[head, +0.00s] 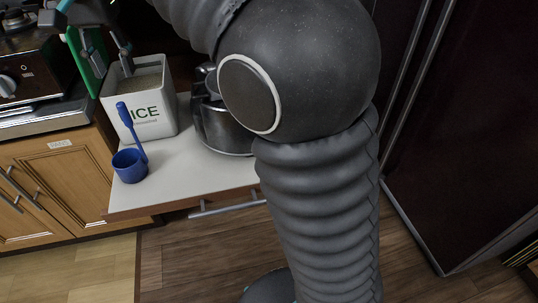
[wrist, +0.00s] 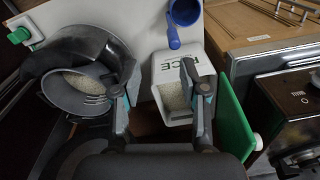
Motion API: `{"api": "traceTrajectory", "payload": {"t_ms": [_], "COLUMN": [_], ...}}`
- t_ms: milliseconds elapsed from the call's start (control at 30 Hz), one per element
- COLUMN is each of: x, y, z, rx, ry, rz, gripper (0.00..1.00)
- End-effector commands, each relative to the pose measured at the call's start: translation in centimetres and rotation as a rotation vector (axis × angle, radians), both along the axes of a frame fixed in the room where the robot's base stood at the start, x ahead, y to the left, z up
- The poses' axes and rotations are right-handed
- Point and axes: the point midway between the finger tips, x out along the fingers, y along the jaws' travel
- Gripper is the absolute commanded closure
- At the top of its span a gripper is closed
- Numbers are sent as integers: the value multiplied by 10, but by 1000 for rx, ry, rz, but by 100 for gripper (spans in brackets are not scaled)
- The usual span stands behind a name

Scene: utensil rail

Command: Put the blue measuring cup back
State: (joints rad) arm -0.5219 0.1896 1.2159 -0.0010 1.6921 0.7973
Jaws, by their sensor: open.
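The blue measuring cup (head: 130,164) sits on the white counter top near its front left corner. Its bowl opens upward and its long handle rises in front of the rice bin. It also shows at the top of the wrist view (wrist: 184,14), with the handle end toward the bin. My gripper (head: 88,42) is at the upper left, above the bin, apart from the cup. In the wrist view my gripper (wrist: 160,67) has its fingers spread with nothing held between them. No utensil rail or hook can be made out.
The white rice bin (head: 140,115), open with grain inside, stands behind the cup. A dark pot (head: 222,125) stands to its right; the wrist view shows grain in it. A green board (wrist: 236,118) stands beside the bin, near the stove (head: 25,75). The counter front (head: 185,180) is clear.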

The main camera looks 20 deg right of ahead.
Motion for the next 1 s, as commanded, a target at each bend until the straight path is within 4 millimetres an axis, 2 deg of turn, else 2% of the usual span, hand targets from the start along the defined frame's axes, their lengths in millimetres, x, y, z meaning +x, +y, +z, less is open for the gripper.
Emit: {"api": "traceTrajectory", "payload": {"t_ms": [100, 267, 467, 600, 800, 1000], "x": [-15, -42, -88, -125, -172, -195], "y": [-44, -102, -164, -200, -234, -248], "z": [-2, -17, -51, -85, -138, -170], "rx": [20, 35, 25, -1, -52, -88], "ry": [-50, -134, -241, -316, -406, -448], "rz": [22, 72, 133, 175, 227, 258], "gripper": [56, 56, 56, 56, 56, 56]}}
